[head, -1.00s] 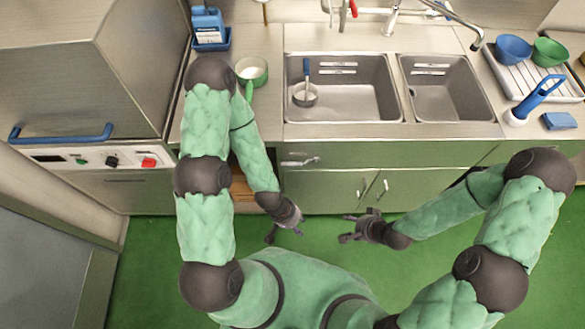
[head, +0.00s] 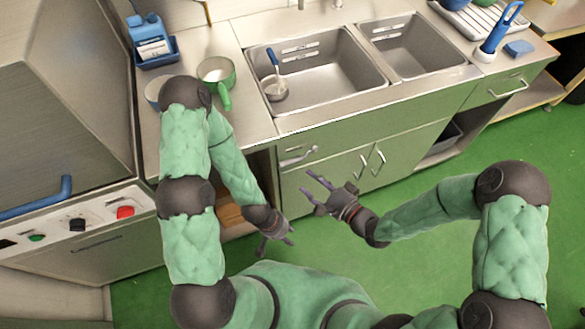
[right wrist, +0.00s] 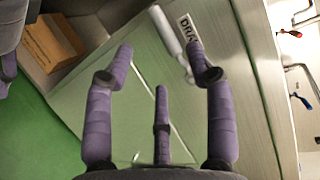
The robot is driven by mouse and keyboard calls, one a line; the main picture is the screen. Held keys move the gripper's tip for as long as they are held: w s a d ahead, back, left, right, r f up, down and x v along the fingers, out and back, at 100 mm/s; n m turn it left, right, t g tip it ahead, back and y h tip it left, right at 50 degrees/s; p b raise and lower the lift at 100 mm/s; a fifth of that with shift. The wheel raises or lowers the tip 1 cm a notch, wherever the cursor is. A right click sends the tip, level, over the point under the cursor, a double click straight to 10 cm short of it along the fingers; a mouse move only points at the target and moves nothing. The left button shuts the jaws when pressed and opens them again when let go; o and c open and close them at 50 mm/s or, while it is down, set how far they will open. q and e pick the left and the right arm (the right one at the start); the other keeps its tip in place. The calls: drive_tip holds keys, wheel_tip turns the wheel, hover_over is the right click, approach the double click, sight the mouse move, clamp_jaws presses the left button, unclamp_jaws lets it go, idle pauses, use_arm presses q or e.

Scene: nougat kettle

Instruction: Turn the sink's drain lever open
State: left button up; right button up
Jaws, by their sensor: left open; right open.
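The drain lever (head: 298,157) is a pale metal handle on the green panel below the sink (head: 340,83). In the right wrist view the lever (right wrist: 168,32) lies beside a label (right wrist: 187,27) that reads "DRA", the rest being hidden. My right gripper (head: 314,187) is open and empty, in front of the cabinet and just below the lever. In the right wrist view its spread fingers (right wrist: 160,62) point toward the lever, with the right fingertip overlapping the label's end; contact cannot be told. My left gripper (head: 277,243) is open and empty, lower and to the left.
A ladle (head: 276,88) rests in the left basin. A green-handled pot (head: 216,72) stands on the counter left of the sink. An open cubby with a brown box (head: 230,214) is left of the doors.

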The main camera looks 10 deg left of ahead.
sight(300, 158)
drive_tip(key=b+x, duration=0.2)
drive_tip(key=x, duration=0.6)
drive_tip(key=shift+a+f+b, duration=0.15)
drive_tip(key=shift+a+b, duration=0.2)
drive_tip(key=shift+w, duration=0.15)
clamp_jaws()
